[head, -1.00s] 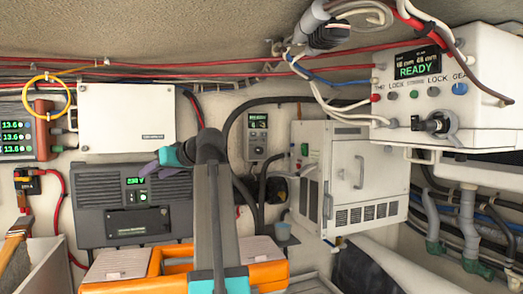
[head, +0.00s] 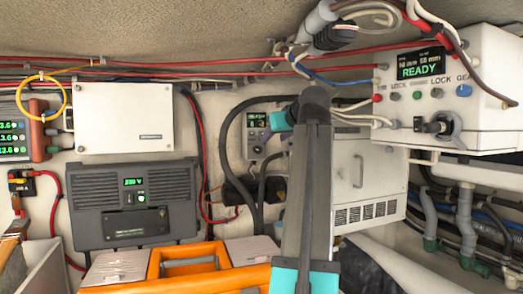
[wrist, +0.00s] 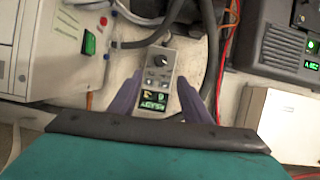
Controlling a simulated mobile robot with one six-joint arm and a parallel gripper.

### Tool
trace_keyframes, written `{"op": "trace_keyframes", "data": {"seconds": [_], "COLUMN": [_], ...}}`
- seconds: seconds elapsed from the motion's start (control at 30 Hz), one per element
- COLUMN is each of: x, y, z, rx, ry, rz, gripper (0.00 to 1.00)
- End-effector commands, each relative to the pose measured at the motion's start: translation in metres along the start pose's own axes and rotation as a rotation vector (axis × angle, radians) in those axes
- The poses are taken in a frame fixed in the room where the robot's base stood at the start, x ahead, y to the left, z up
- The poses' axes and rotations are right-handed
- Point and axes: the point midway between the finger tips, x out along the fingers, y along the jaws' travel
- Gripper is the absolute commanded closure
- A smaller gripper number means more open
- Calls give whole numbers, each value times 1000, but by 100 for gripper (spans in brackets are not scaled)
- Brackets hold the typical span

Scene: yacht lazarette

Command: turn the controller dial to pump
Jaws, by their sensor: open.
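The controller is a small grey wall panel (head: 258,122) with a lit screen at its top, partly hidden by my gripper in the head view. In the wrist view the panel (wrist: 148,83) appears upside down, with its round dark dial (wrist: 162,61) at the far end and the green-lit screen nearest me. My gripper (wrist: 160,82) is open, its two purple fingers on either side of the panel in the picture. The dial shows between and beyond the fingertips, with nothing gripped. I cannot read the dial's pointer or its labels.
A white cabinet (head: 366,190) stands right of the panel, and a dark grey unit (head: 135,205) hangs to its left. Black hoses (head: 232,135) curve close around the panel. A white box with a READY screen (head: 450,100) is at the upper right. An orange toolbox (head: 155,268) is below.

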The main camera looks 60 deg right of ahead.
Motion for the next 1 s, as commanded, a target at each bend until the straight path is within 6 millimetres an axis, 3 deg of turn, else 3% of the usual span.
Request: {"op": "trace_keyframes", "data": {"seconds": [0.47,1.0], "x": [5,31], "y": [-6,-7], "z": [0,1], "rx": [-2,-2], "ry": [0,0], "rz": [-8,-10], "gripper": [56,56]}}
